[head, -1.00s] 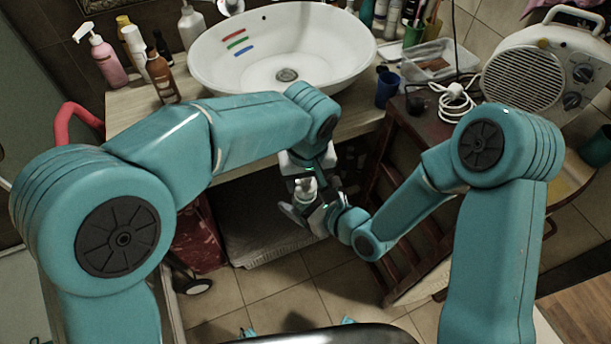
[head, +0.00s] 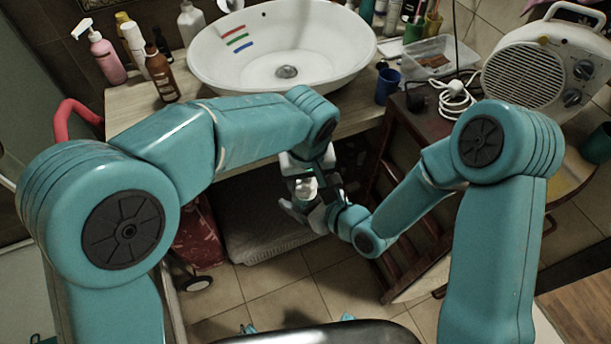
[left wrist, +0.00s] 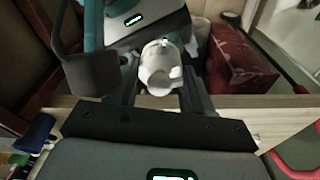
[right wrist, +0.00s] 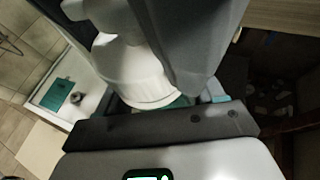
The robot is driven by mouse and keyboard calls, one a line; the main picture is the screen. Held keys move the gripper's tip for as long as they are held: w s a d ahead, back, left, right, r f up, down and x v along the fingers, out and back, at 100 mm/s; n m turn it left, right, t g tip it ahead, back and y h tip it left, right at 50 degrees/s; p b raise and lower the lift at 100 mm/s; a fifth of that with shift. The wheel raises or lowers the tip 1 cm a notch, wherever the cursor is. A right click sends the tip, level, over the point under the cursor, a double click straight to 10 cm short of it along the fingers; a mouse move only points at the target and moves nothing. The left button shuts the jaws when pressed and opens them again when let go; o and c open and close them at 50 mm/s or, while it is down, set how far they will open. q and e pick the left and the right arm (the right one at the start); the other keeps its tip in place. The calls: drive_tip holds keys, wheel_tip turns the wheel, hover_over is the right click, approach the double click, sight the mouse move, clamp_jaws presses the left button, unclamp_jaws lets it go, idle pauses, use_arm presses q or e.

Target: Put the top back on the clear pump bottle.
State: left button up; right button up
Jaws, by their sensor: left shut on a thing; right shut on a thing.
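My left gripper (head: 310,177) is shut on the white pump top (head: 307,189) in front of the basin cabinet. The pump top also shows between its fingers in the left wrist view (left wrist: 160,68). My right gripper (head: 322,210) is just below and to the right, shut on the clear pump bottle (right wrist: 135,72), which looks pale and large in the right wrist view. The two grippers are very close together. In the head view, they hide most of the bottle, and I cannot tell whether the top touches its neck.
A white basin (head: 340,72) stands on the counter behind my arms. A pink pump bottle (head: 107,58) and a brown bottle (head: 161,78) stand at its left. A blue cup (head: 387,87) and a heater (head: 525,75) are at the right. Floor tiles below are mostly clear.

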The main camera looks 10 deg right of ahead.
use_arm(q)
drive_tip(key=shift+s+a+f, duration=0.1)
drive_tip(key=shift+f, duration=0.2)
drive_tip(key=shift+r, duration=0.15)
drive_tip(key=shift+r, duration=0.4)
drive_tip(key=shift+r, duration=0.35)
idle(0.4)
drive_tip(key=shift+f, duration=1.05)
idle(0.9)
drive_tip(key=shift+r, duration=0.5)
drive_tip(key=shift+r, duration=0.55)
idle(0.6)
drive_tip(key=shift+f, duration=1)
idle(0.5)
